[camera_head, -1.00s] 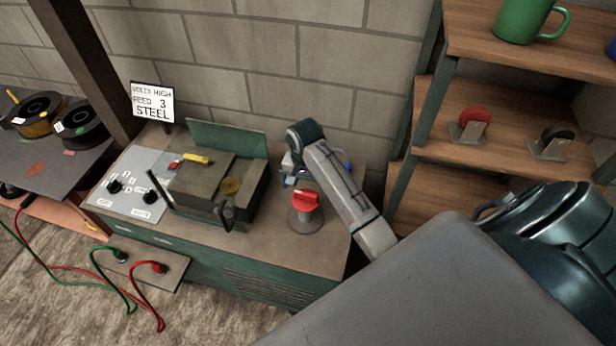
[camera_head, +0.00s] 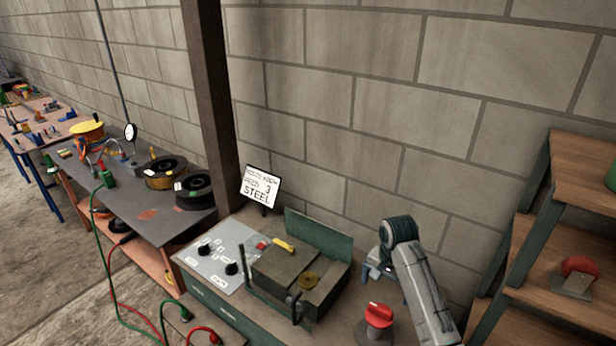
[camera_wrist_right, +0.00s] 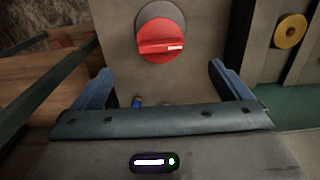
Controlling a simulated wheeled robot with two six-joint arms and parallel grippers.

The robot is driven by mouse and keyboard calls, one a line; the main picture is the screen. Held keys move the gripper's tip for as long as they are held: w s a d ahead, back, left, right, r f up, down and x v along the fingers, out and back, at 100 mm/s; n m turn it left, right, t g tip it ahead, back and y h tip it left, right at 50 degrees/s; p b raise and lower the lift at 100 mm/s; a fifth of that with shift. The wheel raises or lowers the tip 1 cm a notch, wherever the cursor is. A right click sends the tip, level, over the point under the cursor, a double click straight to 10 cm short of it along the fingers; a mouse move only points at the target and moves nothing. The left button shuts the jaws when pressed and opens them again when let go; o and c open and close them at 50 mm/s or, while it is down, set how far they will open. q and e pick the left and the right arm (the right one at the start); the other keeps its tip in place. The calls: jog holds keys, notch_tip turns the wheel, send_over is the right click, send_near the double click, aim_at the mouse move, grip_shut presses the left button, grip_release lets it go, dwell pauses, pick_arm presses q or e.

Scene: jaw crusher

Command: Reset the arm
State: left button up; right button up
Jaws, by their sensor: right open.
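My right arm comes in from the lower right in the head view. Its gripper (camera_head: 374,266) hangs over the right end of the green machine's top, just behind the red rotary knob (camera_head: 378,314). In the right wrist view the open gripper (camera_wrist_right: 160,85) has its two blue-grey fingers spread wide with nothing between them. The red knob (camera_wrist_right: 162,40) on its grey round base lies beyond the fingertips, apart from them. My left gripper is not in view.
The machine bears a control panel (camera_head: 217,256) with black knobs, a boxy dark unit (camera_head: 290,278) and a sign (camera_head: 261,187) reading STEEL. A bench (camera_head: 150,222) with wire spools stands left. Wooden shelves (camera_head: 560,245) stand right. A brick wall is behind.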

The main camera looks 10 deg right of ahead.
jog(key=s+a+f+n, duration=0.25)
jog(key=s+f, duration=0.25)
jog(key=s, duration=0.3)
jog(key=s+a+r+n+t, duration=0.15)
jog(key=s+n, duration=0.25)
jog(key=s, duration=0.8)
jog(key=s+a+r+n+t, duration=0.15)
jog(key=s+n, duration=0.25)
jog(key=s, duration=0.7)
notch_tip(320, 180, down, 36)
jog(key=d+h+b, duration=0.1)
jog(key=d+b, duration=0.1)
jog(key=b, duration=0.6)
pick_arm(q)
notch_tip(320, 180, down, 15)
jog(key=b, duration=0.6)
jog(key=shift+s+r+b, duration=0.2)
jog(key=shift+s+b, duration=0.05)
jog(key=shift+b, duration=0.05)
pick_arm(e)
jog(key=s+f+g, duration=0.1)
jog(key=s+f, duration=0.8)
jog(key=f, duration=0.5)
jog(key=s+d+f, duration=0.1)
jog(key=s+f, duration=0.8)
jog(key=f, duration=0.5)
jog(key=shift+s+d+g, duration=0.25)
jog(key=shift+s+g, duration=0.1)
jog(key=shift+g, duration=0.05)
